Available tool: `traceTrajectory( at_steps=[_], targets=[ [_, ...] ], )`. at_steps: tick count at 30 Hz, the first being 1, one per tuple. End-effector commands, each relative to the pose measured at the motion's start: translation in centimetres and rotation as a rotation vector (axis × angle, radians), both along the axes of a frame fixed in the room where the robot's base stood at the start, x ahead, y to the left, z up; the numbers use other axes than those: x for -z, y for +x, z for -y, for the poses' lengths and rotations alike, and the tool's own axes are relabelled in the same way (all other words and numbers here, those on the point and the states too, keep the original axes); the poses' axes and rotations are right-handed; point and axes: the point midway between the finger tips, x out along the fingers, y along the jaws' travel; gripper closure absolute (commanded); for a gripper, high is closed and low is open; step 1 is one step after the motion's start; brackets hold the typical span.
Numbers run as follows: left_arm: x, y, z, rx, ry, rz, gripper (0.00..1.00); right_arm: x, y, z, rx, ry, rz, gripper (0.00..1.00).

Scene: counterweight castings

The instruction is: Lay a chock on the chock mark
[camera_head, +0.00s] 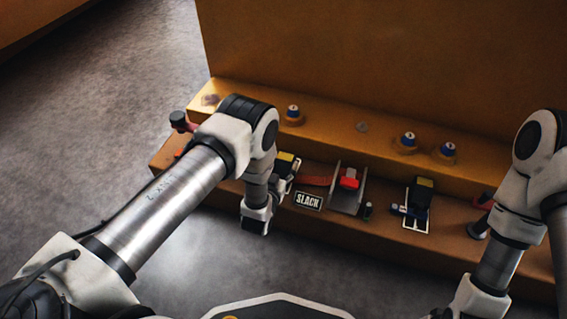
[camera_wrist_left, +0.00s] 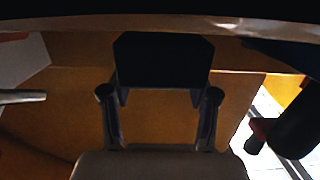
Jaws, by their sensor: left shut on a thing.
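My left gripper (camera_head: 283,174) reaches over the lower step, shut on a dark block with a yellow patch (camera_head: 286,157), which looks like a chock. In the left wrist view the block (camera_wrist_left: 163,60) shows as a black shape between the two fingers (camera_wrist_left: 158,98). A similar black and yellow block (camera_head: 423,184) stands further right on the lower step, at the far end of a white-edged dark rectangle (camera_head: 417,226). I cannot tell whether this rectangle is the chock mark. Whether the held block touches the step is hidden. My right arm is at the right; its gripper is outside the picture.
A plate with a red lever (camera_head: 348,180) stands just right of my left gripper, with a red strap and a "SLACK" sign (camera_head: 308,201) beside it. Several blue-topped knobs (camera_head: 408,139) sit on the upper step. A dark post (camera_head: 478,229) stands at the right.

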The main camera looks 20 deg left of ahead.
Motion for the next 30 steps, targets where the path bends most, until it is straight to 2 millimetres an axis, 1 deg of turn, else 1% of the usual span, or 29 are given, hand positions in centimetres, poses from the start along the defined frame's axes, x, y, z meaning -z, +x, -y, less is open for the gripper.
traceTrajectory(
  at_steps=[1,2,3,8,11,12,14,22,25,28,30],
  targets=[
    [1.5,-0.5,0.1,0.000,0.000,-0.001,0.86,1.3,0.1,0.0,0.001,0.000,0.001,0.60],
    [1.6,-0.7,0.1,0.000,0.000,0.000,0.86,1.3,0.1,0.0,0.002,0.000,0.002,0.60],
    [1.6,-0.8,0.1,0.000,0.000,0.001,0.93,1.2,0.1,0.0,0.002,0.000,0.002,0.60],
    [1.3,-0.7,0.1,0.000,0.000,0.001,0.93,0.9,0.1,0.0,0.002,0.000,0.002,0.60],
    [1.6,-0.7,0.1,0.000,0.000,0.001,0.93,1.1,0.1,0.0,0.002,0.000,0.002,0.60],
    [1.7,-0.8,0.1,0.000,0.000,-0.001,0.37,1.1,0.1,0.0,0.002,0.000,0.002,0.60],
    [1.6,-0.7,0.1,0.000,0.000,0.000,0.15,1.1,0.1,0.0,0.002,0.000,0.002,0.60],
    [1.6,-0.7,0.1,0.000,0.000,0.000,0.15,1.1,0.1,0.0,0.002,0.000,0.002,0.60],
    [1.1,-0.7,0.1,0.000,0.000,0.001,0.15,0.8,0.1,0.0,0.002,0.000,0.002,0.60],
    [0.8,-2.0,0.1,0.000,0.000,-0.004,0.15,-0.1,0.0,0.0,0.001,0.000,0.001,0.60],
    [0.4,-3.4,0.1,0.000,0.001,-0.004,0.15,-1.0,0.0,0.0,-0.001,0.000,0.000,0.60]
  ],
)
